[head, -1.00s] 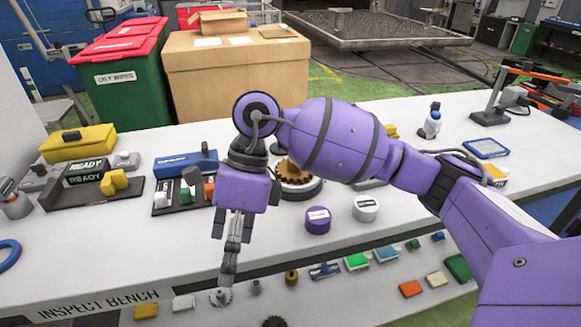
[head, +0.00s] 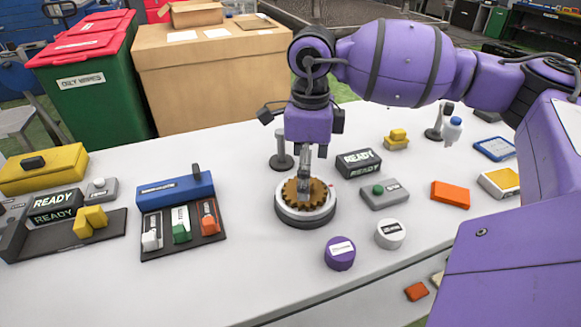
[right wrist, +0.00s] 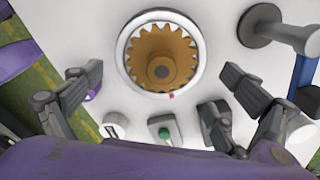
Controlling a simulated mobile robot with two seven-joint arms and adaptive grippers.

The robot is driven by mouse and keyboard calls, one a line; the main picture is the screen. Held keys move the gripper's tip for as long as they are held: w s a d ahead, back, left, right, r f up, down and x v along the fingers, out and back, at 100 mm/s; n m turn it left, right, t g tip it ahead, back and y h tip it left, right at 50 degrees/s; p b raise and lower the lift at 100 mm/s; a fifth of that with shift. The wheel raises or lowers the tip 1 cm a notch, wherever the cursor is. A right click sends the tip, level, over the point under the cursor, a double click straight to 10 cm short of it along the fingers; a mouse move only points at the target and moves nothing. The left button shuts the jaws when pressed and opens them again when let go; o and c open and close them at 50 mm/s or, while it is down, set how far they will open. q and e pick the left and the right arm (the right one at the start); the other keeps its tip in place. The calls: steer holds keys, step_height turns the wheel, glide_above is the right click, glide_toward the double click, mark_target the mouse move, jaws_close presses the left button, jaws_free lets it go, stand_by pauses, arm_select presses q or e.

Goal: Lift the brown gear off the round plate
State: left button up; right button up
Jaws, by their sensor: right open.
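The brown gear (head: 299,193) lies on the round plate (head: 284,212), which stands on the white bench. In the right wrist view the brown gear (right wrist: 150,47) shows from above with its teeth and a dark centre hole, inside the pale rim of the round plate (right wrist: 124,45). My right gripper (head: 304,190) points down over the gear in the head view. In the right wrist view my right gripper (right wrist: 162,82) is open and empty, its fingers wide apart to either side below the gear. My left gripper is not in view.
Purple (head: 340,253) and white (head: 390,234) round tubs stand in front. A tray (head: 182,232) lies left.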

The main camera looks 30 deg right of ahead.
mark_target(318, 192)
step_height(318, 192, down, 2)
steer(key=shift+f, duration=0.25)
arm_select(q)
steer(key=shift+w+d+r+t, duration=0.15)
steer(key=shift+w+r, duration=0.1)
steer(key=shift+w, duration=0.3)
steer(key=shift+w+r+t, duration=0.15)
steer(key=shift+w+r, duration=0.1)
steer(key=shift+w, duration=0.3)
arm_select(e)
steer(key=shift+f, duration=0.3)
steer(key=shift+c, duration=0.5)
